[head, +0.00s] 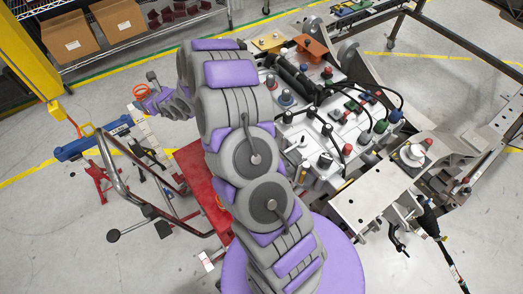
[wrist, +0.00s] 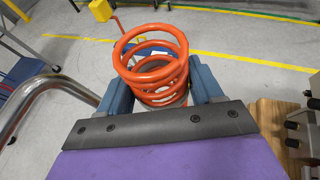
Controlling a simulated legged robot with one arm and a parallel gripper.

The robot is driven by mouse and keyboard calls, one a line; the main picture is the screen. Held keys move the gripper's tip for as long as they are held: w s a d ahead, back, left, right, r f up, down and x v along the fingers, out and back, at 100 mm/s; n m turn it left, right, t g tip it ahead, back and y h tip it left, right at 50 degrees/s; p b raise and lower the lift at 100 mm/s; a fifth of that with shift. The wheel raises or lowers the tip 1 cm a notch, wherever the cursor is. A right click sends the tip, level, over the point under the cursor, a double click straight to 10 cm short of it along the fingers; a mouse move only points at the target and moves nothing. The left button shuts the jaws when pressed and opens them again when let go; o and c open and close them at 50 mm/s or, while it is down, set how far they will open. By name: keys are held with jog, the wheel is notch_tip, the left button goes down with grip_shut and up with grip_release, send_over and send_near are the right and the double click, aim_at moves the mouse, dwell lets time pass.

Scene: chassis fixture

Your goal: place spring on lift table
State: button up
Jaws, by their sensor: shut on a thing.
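The orange coil spring (wrist: 150,62) fills the space between the blue fingers of my gripper (wrist: 161,88) in the wrist view. The fingers are shut on its sides, and its upper coils stick out past them. In the head view the spring (head: 140,91) shows as a small orange ring beside my gripper (head: 152,100), which extends left from the arm. The red lift table (head: 190,160), with a curved metal handle (head: 113,165), stands below and right of the gripper. My arm hides part of its red top. The spring is in the air, apart from the table.
The chassis fixture (head: 330,120), crowded with hoses and knobs, stands right of my arm. A blue tool (head: 85,147) and red stands (head: 98,175) are at left. A shelf with cardboard boxes (head: 70,37) and a yellow post (head: 28,50) stand behind. Bare floor lies at lower left.

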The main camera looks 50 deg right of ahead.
jog(key=w+d+f+b, duration=0.1)
jog(key=w+d+f, duration=0.15)
jog(key=f, duration=0.65)
jog(key=w+d+f, duration=0.1)
jog(key=d+f, duration=0.2)
jog(key=f, duration=0.5)
jog(key=b, duration=0.2)
send_over(193, 155)
notch_tip(193, 155, down, 16)
notch_tip(193, 155, down, 9)
jog(key=shift+w+f+b, duration=0.1)
jog(key=shift+b, duration=1.05)
jog(key=o, duration=1.5)
jog(key=shift+o, duration=0.2)
jog(key=p+v, duration=0.3)
jog(key=v, duration=0.9)
